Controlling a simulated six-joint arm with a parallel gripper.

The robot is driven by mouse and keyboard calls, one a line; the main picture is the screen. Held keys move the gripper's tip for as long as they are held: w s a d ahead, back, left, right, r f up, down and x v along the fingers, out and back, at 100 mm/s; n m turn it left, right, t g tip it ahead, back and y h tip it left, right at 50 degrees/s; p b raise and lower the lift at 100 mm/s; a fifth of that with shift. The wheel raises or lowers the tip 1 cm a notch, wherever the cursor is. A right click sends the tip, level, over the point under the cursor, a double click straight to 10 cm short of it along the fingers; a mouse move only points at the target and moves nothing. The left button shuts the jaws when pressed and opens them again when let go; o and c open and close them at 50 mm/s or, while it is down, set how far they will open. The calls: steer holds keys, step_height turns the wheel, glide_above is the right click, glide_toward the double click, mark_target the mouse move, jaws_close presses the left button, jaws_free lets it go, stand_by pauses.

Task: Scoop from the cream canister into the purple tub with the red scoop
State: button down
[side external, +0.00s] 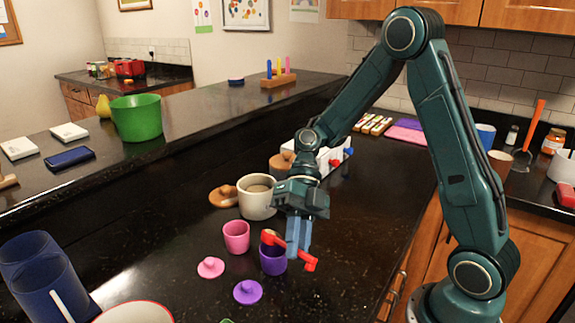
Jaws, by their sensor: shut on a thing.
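The cream canister (257,207) stands open on the black counter, with pale contents showing near its rim. The purple tub (273,266) stands open in front of it, and a purple lid (248,292) lies on the counter nearby. My gripper (298,250) points down just right of the purple tub and is shut on the red scoop (309,262). The scoop lies across the top of the tub in this view, partly hidden by the fingers. A small yellowish patch shows at its left end; I cannot tell whether it is scoop contents.
A pink tub (236,238) stands left of the purple tub, with a pink lid (211,267) beside it. A brown lid (224,196) lies left of the canister. A blue container (50,290) is at the front left. The counter on the right front is clear.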

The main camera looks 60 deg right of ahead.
steer(key=y, duration=0.1)
steer(key=t+y, duration=0.1)
steer(key=y, duration=0.2)
steer(key=shift+f+n+y, duration=0.25)
steer(key=shift+n+y, duration=0.05)
steer(key=shift+t, duration=0.3)
steer(key=shift+a, duration=0.1)
stand_by(0.6)
